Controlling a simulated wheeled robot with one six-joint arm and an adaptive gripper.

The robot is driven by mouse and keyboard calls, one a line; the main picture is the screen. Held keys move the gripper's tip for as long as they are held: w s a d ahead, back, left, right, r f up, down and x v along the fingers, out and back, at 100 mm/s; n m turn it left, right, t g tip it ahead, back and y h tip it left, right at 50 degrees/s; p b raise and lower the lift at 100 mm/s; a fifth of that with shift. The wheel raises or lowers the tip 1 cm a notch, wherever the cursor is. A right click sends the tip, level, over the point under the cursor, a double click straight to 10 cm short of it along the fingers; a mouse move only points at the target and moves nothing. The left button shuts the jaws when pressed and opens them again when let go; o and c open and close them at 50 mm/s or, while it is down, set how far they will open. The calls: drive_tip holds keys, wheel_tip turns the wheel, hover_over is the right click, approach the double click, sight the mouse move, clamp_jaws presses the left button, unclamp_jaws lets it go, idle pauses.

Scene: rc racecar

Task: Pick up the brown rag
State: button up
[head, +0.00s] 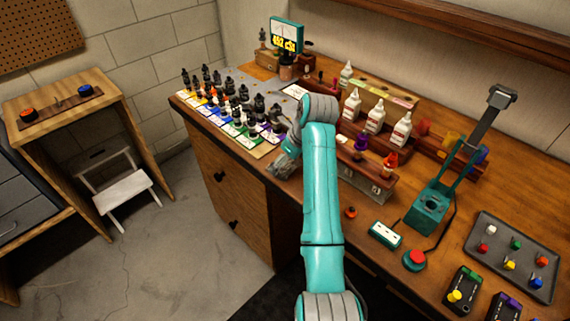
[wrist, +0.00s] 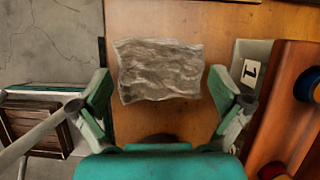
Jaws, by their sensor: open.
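The rag (wrist: 160,70) is a crumpled, grey-brown rectangle lying flat on the wooden bench top. In the wrist view it sits ahead of my gripper, between the two fingers. My gripper (wrist: 162,84) is open, with one finger to the left of the rag and one to the right, and nothing held between them. How high the fingers are above the rag is hard to tell. In the head view my gripper (head: 284,166) is over the bench's front edge, and the rag cannot be made out clearly there.
A wooden rack (wrist: 290,110) and a card marked 1 (wrist: 250,70) are close to the right finger. Several dark bottles (head: 235,100) on coloured cards stand to the left in the head view, white bottles (head: 375,115) to the right. Concrete floor (head: 160,260) lies beyond the bench edge.

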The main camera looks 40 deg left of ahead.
drive_tip(key=c, duration=0.7)
drive_tip(key=shift+r, duration=0.1)
wheel_tip(320, 180, up, 10)
drive_tip(key=shift+f, duration=0.1)
